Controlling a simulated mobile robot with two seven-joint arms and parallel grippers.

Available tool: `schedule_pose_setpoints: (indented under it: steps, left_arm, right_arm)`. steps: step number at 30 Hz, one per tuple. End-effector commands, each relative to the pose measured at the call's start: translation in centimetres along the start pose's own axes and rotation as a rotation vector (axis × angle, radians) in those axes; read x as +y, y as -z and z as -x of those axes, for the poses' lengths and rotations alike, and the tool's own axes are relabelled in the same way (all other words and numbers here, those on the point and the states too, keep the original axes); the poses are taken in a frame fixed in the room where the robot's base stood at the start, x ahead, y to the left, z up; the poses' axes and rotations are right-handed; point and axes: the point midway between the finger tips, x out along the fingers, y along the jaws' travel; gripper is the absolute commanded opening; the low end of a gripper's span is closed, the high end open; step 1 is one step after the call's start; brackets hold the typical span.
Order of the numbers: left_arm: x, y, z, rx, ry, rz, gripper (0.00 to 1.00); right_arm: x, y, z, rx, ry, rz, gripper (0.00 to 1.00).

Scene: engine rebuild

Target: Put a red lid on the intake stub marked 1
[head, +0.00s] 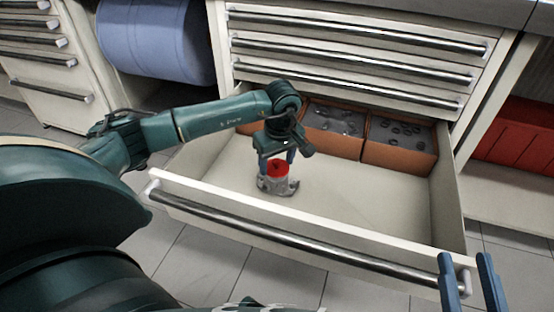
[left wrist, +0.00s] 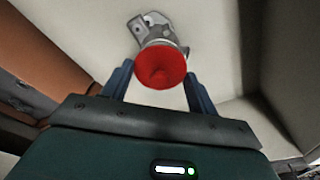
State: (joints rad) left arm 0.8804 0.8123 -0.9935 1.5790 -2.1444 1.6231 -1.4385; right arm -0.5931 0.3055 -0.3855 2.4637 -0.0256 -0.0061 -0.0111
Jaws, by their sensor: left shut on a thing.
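The red lid (head: 278,168) is at the top of a grey metal intake stub (head: 277,186) standing in the open drawer. My left gripper (head: 277,158) reaches down from above and is shut on the red lid. In the left wrist view the lid (left wrist: 161,66) sits between the blue fingers of the left gripper (left wrist: 160,82), with the grey stub (left wrist: 151,26) right behind it. I cannot tell whether the lid is fully seated, and no number mark is readable. My right gripper (head: 468,278) is open and empty at the lower right, by the drawer front.
The open drawer (head: 345,200) has a high front with a long bar handle (head: 300,240). Orange-brown bins (head: 400,150) with small dark parts stand at its back. Shut drawers (head: 350,60) rise above. A red bin (head: 515,140) is at the right. The drawer floor right of the stub is clear.

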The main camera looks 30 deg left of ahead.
Motion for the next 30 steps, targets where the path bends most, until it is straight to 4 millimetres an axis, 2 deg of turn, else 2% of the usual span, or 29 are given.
schedule_pose_setpoints:
  steps: [1,2,11,24,30]
  left_arm:
    - [0.0,0.0,0.0,0.000,0.000,0.000,0.37]
    - [0.0,0.0,0.0,0.000,0.000,0.000,0.59]
    - [0.0,0.0,0.0,0.000,0.000,0.000,0.84]
    - [0.0,0.0,0.1,0.000,0.000,0.000,0.84]
    - [0.0,0.1,1.1,0.001,-0.001,0.000,0.84]
  right_arm:
    - [0.0,-0.1,0.0,-0.002,0.000,0.000,0.36]
    - [0.0,-0.1,0.0,-0.002,0.000,0.000,0.36]
    - [0.0,-0.1,0.0,-0.003,0.000,-0.001,0.36]
    - [-0.1,-0.1,0.1,-0.004,0.001,-0.006,0.36]
    - [-0.1,0.8,-0.1,-0.004,0.002,-0.009,0.36]
